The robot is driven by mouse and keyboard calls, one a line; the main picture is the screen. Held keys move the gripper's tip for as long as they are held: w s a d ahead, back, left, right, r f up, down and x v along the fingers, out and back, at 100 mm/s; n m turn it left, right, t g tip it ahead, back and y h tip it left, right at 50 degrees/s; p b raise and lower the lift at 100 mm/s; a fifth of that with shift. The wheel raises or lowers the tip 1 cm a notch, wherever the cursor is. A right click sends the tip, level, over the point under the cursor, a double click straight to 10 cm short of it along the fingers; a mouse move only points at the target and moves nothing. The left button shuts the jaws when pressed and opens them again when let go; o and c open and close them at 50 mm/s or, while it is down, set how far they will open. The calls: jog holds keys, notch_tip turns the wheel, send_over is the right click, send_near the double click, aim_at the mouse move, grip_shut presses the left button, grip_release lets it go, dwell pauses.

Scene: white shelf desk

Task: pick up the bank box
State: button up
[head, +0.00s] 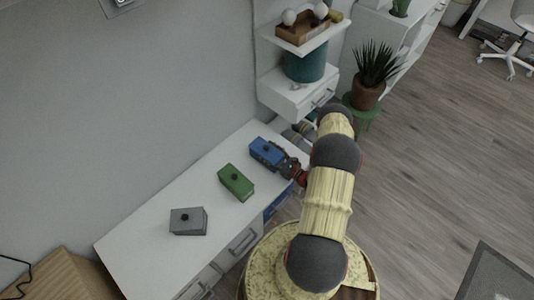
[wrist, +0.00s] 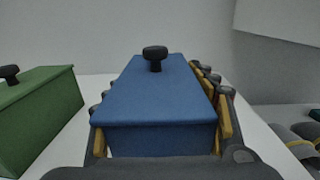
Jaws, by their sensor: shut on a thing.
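Three box-shaped things with black knobs on top are on the white desk (head: 150,243), and I cannot tell which one is the bank box. The blue box (head: 267,152) is at the far right end, and it fills the middle of the wrist view (wrist: 155,92). My gripper (head: 290,167) is shut on the blue box, with its fingers (wrist: 162,140) along both sides. The box looks upright; I cannot tell whether it touches the desk. The green box (head: 236,181) is to its left, also at the left of the wrist view (wrist: 40,112). The grey box (head: 188,221) is farther left.
A white shelf unit (head: 296,97) with a teal container (head: 305,66) and a wooden tray (head: 303,29) stands beyond the desk's right end. A potted plant (head: 368,92) is on a green stool there. Rolled grey items (wrist: 296,145) lie at the right in the wrist view.

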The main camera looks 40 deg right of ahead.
jog(key=s+r+p, duration=0.1)
jog(key=r, duration=0.1)
jog(key=s+d+r+p, duration=0.1)
jog(key=s+r, duration=0.1)
jog(key=r, duration=0.1)
jog(key=s+d+r+p, duration=0.1)
jog(key=r+p, duration=0.1)
jog(key=r, duration=0.1)
jog(key=shift+s, duration=0.3)
jog(key=s+d+r+p, duration=0.2)
jog(key=s+r, duration=0.2)
jog(key=s, duration=0.4)
jog(key=shift+s+d, duration=0.3)
jog(key=shift+s, duration=0.05)
jog(key=shift+d, duration=0.1)
